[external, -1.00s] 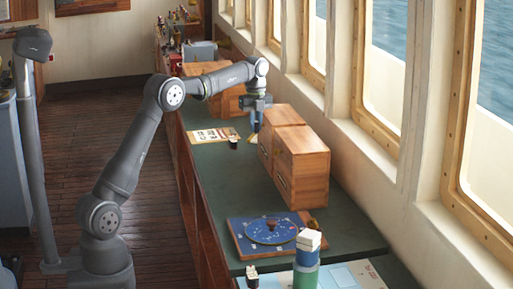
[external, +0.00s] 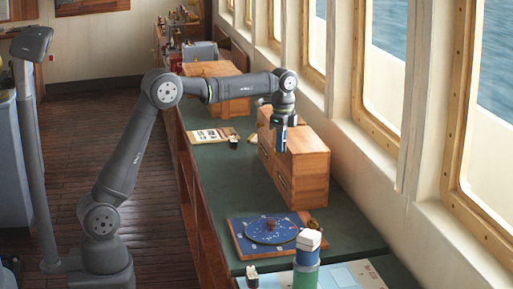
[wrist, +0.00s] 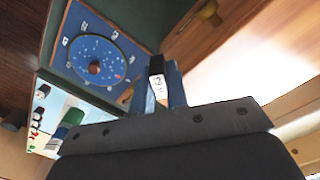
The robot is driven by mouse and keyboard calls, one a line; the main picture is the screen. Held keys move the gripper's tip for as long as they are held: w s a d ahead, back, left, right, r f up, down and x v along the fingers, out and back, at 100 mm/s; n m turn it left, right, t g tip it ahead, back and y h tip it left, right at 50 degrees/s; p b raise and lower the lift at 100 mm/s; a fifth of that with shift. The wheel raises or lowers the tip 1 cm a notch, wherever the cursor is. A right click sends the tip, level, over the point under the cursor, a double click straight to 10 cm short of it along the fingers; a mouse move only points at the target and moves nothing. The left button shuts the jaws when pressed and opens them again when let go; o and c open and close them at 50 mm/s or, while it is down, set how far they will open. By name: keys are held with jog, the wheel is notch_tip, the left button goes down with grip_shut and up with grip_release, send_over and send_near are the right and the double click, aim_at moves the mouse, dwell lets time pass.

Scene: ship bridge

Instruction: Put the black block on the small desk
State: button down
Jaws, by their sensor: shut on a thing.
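My gripper (external: 281,146) is over the wooden drawer boxes on the green counter, its fingers pointing down. In the wrist view its blue fingers (wrist: 158,78) are shut on a small block (wrist: 157,66) with a black end and a white face with dark marks. The held block is hard to make out in the external view. I cannot tell whether the fingers touch the box below. The wooden drawer box (external: 302,160) stands by the windows. No separate small desk can be told apart with certainty.
A blue chart board (external: 268,236) with a round dial lies in front of the boxes. A stacked green, blue and white cylinder (external: 306,264) stands nearer. A small black-and-white piece (external: 233,142) and a paper sheet (external: 212,135) lie left of the boxes.

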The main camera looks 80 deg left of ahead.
jog(key=s+d+f+n, duration=0.1)
jog(key=s+d+n, duration=0.25)
jog(key=d, duration=0.85)
jog(key=s+d+n, duration=0.3)
jog(key=d+n, duration=0.1)
jog(key=d, duration=0.8)
notch_tip(320, 180, up, 5)
jog(key=w+a+m, duration=0.3)
jog(key=a+m, duration=0.1)
jog(key=a, duration=0.7)
jog(key=w+a+m, duration=0.4)
jog(key=a, duration=0.7)
jog(key=s+a+m, duration=0.2)
jog(key=a+m, duration=0.2)
jog(key=a, duration=0.8)
jog(key=s+a+m, duration=0.2)
jog(key=a+m, duration=0.2)
jog(key=a, duration=0.7)
jog(key=shift+m, duration=0.25)
jog(key=shift+s+a+f, duration=0.1)
jog(key=shift+a+f, duration=0.1)
jog(key=shift+f, duration=1)
jog(key=shift+a+f, duration=0.15)
jog(key=shift+f, duration=1.05)
notch_tip(320, 180, down, 18)
jog(key=shift+r, duration=0.2)
